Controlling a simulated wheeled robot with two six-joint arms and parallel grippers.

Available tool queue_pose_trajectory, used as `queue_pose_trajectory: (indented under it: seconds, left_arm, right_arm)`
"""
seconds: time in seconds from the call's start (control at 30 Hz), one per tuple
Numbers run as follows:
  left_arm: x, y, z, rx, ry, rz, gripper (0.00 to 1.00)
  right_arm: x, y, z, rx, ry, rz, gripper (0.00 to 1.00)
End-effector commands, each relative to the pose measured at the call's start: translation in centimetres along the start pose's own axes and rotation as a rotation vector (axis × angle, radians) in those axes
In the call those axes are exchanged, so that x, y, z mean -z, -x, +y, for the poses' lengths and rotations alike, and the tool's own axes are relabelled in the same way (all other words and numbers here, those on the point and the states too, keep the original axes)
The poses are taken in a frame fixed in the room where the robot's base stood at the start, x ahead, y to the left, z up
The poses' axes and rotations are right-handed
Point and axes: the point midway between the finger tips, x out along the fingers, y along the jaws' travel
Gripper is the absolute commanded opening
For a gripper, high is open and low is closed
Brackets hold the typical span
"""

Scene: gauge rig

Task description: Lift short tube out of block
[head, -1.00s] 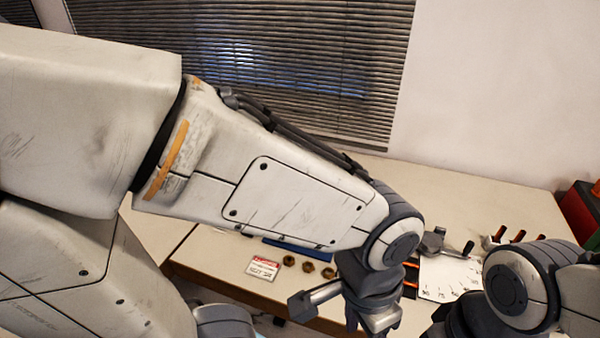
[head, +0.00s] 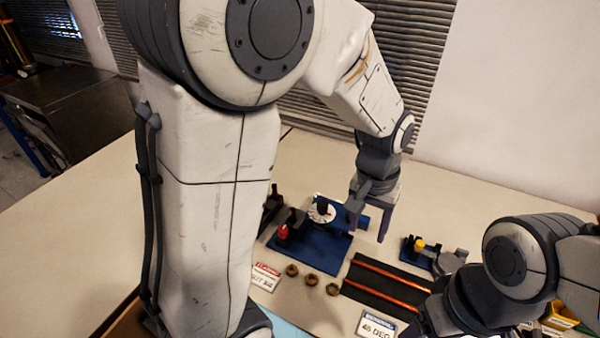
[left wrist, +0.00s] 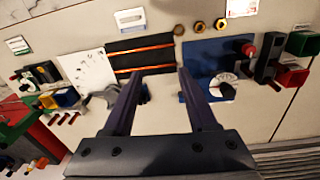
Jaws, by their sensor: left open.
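Several short red-orange pieces (left wrist: 65,118), perhaps the tubes, show small at the left of the left wrist view. I cannot tell which is the short tube, and the block around them is too small to make out. In the head view my right arm covers that area. My left gripper (head: 370,218) is open and empty above the bench, beside a blue fixture (head: 318,250). Its two spread fingers also show in the left wrist view (left wrist: 160,88).
Two long copper tubes (head: 390,272) lie on a black mat. Three brass nuts (head: 311,280) lie next to the fixture, near white cards (head: 376,325). A dark blue tool with a yellow knob (head: 420,244) stands behind the mat. The bench (head: 455,200) is clear towards the wall.

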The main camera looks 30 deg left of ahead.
Motion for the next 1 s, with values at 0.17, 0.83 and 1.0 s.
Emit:
queue_pose_trajectory:
  seconds: [0.17,0.83,1.0]
  left_arm:
    - [8.8,-4.0,-11.4,0.031,0.442,-0.008,0.58]
    - [11.4,-13.8,-25.8,0.054,0.862,-0.010,0.58]
    - [11.3,-16.9,-25.9,0.053,0.861,-0.009,0.58]
  right_arm:
    - [0.1,1.7,-0.1,0.000,-0.001,0.000,0.69]
    - [0.2,3.8,-0.3,0.000,-0.002,0.000,0.69]
    - [0.3,4.6,-0.3,0.000,-0.002,0.000,0.69]
